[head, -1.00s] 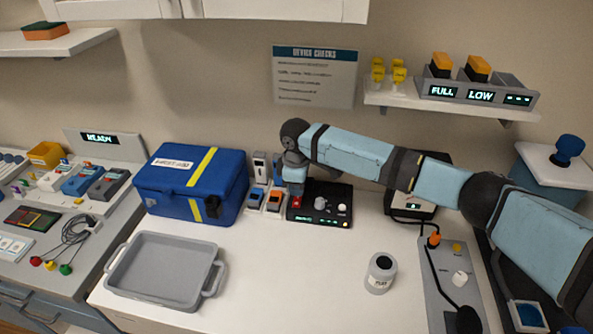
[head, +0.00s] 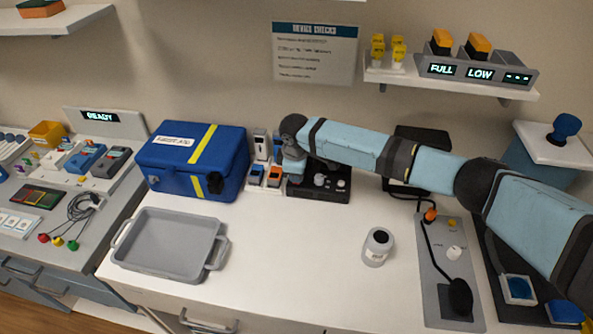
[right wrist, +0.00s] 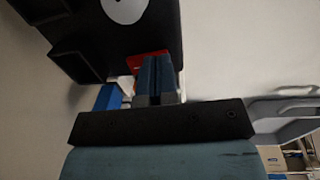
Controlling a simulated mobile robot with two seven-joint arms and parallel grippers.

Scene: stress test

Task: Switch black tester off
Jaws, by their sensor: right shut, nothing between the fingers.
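The black tester (head: 322,190) is a low black box on the white counter, right of the blue case. Pale knobs show on its top, and its front shows no lit readout. My right gripper (head: 294,178) is over its left end and hides the switch there. In the right wrist view the tester (right wrist: 100,35) fills the upper left, with its round pale knob (right wrist: 124,8). The shut, empty fingers (right wrist: 160,72) are at its red switch (right wrist: 148,56); I cannot tell whether they touch it. My left gripper is not in view.
The blue case (head: 190,165) and small orange and blue devices (head: 273,176) stand left of the tester. A grey panel with a black handset (head: 459,296) is at right. The counter between tray and jar is clear.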

